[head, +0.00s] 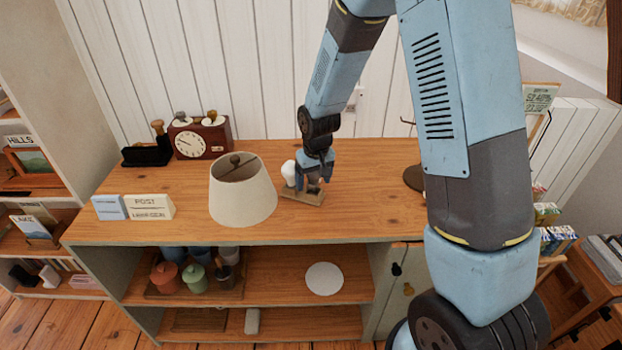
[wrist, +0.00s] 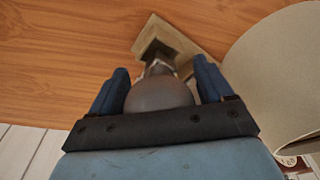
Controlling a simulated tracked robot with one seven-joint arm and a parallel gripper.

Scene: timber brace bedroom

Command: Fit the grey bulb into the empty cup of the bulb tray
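The grey bulb (wrist: 160,94) is round and dark, and sits between the two blue fingers of my gripper (wrist: 162,90), which look shut on its sides. Its narrow base points down at the bulb tray (wrist: 178,36). In the head view my gripper (head: 313,180) is low over the right part of the wooden tray (head: 292,193), on the cabinet top. A white bulb (head: 289,171) stands at the tray's left end, beside the gripper. The empty cup is hidden beneath the grey bulb, and I cannot tell whether the base touches it.
A cream lampshade (head: 243,193) stands close left of the tray; it also fills the right of the wrist view (wrist: 280,75). A clock (head: 196,141) and small signs (head: 148,207) are farther left. A dark lamp base (head: 414,178) is to the right.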

